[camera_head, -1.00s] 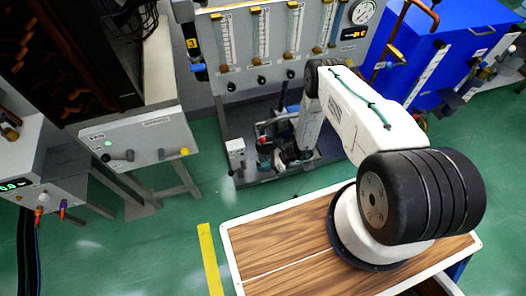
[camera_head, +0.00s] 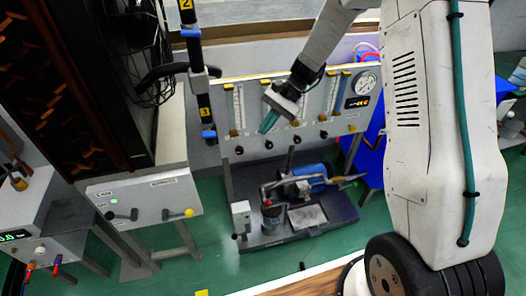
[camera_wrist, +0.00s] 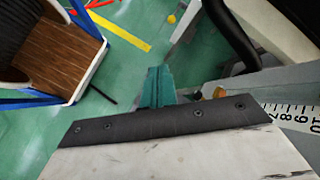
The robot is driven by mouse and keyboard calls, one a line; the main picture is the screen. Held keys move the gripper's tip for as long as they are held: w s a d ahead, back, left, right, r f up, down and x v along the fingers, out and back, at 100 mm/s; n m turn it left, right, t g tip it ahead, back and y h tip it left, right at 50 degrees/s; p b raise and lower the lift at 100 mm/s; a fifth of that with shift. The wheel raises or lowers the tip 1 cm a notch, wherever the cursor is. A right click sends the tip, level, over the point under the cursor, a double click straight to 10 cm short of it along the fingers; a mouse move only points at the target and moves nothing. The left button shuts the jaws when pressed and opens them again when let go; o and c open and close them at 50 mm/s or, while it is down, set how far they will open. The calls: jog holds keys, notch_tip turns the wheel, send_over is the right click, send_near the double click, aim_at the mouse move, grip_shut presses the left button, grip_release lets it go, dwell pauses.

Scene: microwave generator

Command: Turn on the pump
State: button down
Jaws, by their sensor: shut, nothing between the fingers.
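The pump, with a blue motor (camera_head: 311,173) and metal pipes, sits on a low dark base (camera_head: 325,226) on the floor below the flowmeter panel. A small white box (camera_head: 240,214) stands at the base's front left corner; its switch details are too small to tell. My gripper (camera_head: 267,124) has teal fingers, which are shut and empty. It points downward in front of the panel, above and apart from the pump and the box. In the wrist view the gripper (camera_wrist: 155,80) shows over the green floor, and the pump is not clearly visible.
The panel (camera_head: 335,100) with flowmeters, knobs and a round gauge (camera_head: 366,83) is close behind my gripper. Valve pipes with yellow tags (camera_head: 205,112) stand left of it. A grey control box (camera_head: 145,195) with two levers stands at left. Green floor lies between.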

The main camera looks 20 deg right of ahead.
jog(key=s+d+r+n+h, duration=0.1)
jog(key=s+r+n+h, duration=0.3)
jog(key=s+r, duration=1.1)
jog(key=s+d+r+n+t+h, duration=0.2)
jog(key=s, duration=0.7)
jog(key=s+d+r+n+t+h, duration=0.1)
jog(key=s+d+r+n+h, duration=0.1)
jog(key=s, duration=0.6)
jog(key=shift+s+d+r+n+t, duration=0.4)
jog(key=shift+d+r+n, duration=0.2)
jog(key=shift+d+r, duration=0.2)
